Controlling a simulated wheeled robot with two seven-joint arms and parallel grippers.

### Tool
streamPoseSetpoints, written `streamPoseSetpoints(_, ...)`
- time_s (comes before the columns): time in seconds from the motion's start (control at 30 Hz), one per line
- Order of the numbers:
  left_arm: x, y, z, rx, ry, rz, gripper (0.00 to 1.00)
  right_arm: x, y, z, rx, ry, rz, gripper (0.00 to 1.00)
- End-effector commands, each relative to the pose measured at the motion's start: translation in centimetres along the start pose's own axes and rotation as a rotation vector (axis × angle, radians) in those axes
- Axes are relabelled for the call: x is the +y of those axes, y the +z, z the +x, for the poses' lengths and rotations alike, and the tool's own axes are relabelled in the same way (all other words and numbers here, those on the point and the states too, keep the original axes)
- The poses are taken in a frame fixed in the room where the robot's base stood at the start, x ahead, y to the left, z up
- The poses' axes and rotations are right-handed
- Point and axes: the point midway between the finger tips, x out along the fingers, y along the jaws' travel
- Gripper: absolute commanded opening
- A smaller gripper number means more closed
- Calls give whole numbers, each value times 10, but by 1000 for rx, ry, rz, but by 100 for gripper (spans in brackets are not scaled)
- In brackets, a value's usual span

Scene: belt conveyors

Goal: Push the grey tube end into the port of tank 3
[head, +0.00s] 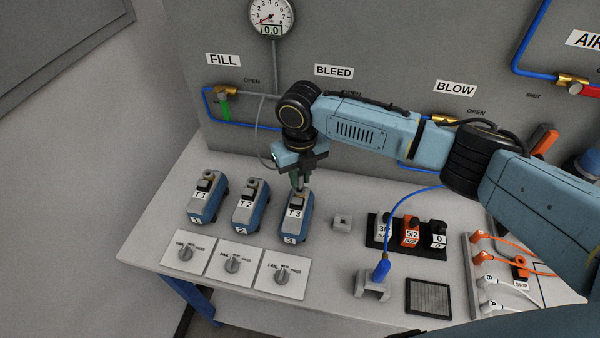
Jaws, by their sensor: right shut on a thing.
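Tank 3 (292,225) is a blue and grey block labelled T 3 and 3, rightmost of three on the bench. My right gripper (299,185) points down right over its top, at the port. The gripper is shut on the grey tube's end, which is mostly hidden by the fingers. The grey tube (258,135) hangs in a loop from the fill valve on the panel to behind the gripper. I cannot tell whether the tube end is inside the port or just above it. My left gripper is not in view.
Tank 1 (207,203) and tank 2 (247,212) stand to the left. Knob plates (265,286) lie in front. To the right are a small grey holder (343,223), a blue connector (381,270) in a stand, and a black rack (376,246) of labelled blocks.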

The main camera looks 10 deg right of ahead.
Motion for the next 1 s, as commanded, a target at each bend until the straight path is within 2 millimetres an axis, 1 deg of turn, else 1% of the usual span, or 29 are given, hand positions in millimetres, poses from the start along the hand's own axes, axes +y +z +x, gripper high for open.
streamPoseSetpoints(0.17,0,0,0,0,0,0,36,0,0,4,0,-1,0,0)
streamPoseSetpoints(1.0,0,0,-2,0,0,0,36,0,0,7,1,0,0,0)
